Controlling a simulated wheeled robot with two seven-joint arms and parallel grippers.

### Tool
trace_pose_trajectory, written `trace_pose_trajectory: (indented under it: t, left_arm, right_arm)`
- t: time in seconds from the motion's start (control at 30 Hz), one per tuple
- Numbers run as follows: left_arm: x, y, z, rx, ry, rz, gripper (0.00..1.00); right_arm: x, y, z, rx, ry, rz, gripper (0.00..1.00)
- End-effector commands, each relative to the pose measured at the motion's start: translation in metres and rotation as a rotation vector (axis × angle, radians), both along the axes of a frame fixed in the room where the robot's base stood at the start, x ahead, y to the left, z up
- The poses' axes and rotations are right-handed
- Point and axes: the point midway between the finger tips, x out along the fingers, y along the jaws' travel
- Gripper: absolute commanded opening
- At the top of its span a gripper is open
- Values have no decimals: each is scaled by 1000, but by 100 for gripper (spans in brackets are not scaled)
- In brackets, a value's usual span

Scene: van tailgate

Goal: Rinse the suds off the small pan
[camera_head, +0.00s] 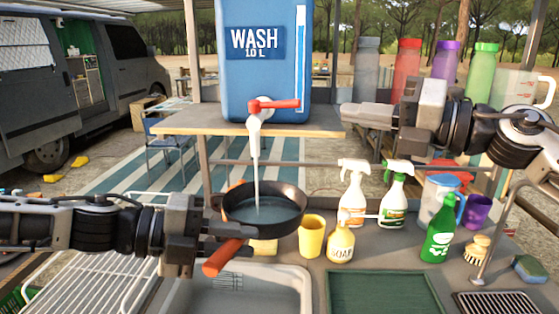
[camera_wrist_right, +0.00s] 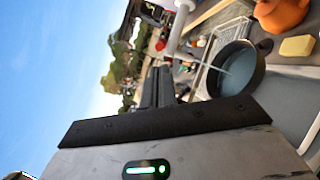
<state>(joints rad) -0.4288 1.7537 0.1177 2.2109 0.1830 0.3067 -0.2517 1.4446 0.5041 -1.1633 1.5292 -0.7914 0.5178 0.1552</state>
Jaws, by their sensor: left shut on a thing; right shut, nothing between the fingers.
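The small dark pan (camera_head: 262,210) is held roughly level under the tap, and shows in the right wrist view (camera_wrist_right: 215,82). My left gripper (camera_head: 238,231) is shut on its orange-brown handle (camera_head: 221,258). A stream of water (camera_head: 256,170) falls from the white tap (camera_head: 254,132) into the pan. Bluish-grey water lies inside; I cannot make out suds. The tap's red lever (camera_head: 273,104) sits on the blue WASH water container (camera_head: 266,75). My right gripper (camera_head: 362,114) is shut and empty, to the right of the lever and apart from it.
A sink basin (camera_head: 305,285) lies below the pan, a wire rack (camera_head: 75,265) left of it. A yellow cup (camera_head: 312,236), soap bottle (camera_head: 341,243), spray bottles (camera_head: 354,195) and green bottle (camera_head: 438,235) crowd the right side. The green board (camera_head: 385,292) is clear.

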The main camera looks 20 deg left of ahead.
Motion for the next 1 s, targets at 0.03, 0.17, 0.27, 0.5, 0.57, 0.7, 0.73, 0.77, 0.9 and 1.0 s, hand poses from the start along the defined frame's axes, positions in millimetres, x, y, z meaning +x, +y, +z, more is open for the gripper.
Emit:
trace_pose_trajectory:
  t: [0.03,0.17,0.27,0.5,0.57,0.7,0.73,0.77,0.9,1.0]
  left_arm:
    - [0,0,1,0,-4,-2,0]
    - [0,0,1,0,-4,-2,0]
    - [0,0,1,0,-4,-2,0]
    - [0,0,1,0,-4,-1,0]
    - [0,0,1,0,-4,-1,0]
    - [0,0,1,0,-4,-1,0]
    - [0,0,1,0,-4,-1,0]
    - [0,0,1,0,-4,-1,0]
    - [0,0,1,0,-4,-1,0]
    - [0,0,1,0,-4,-1,0]
  right_arm:
    - [-7,-1,-1,6,27,-3,0]
    - [-29,-3,-7,45,157,-19,0]
    - [-46,-6,-12,81,258,-27,0]
    - [-62,1,-16,124,369,-28,0]
    - [-60,9,-16,123,369,-28,0]
    - [-54,36,-15,123,368,-27,0]
    - [-53,42,-14,122,367,-26,0]
    - [-52,48,-14,122,367,-26,0]
    - [-45,78,-12,123,368,-27,0]
    - [-39,95,-12,123,368,-29,0]
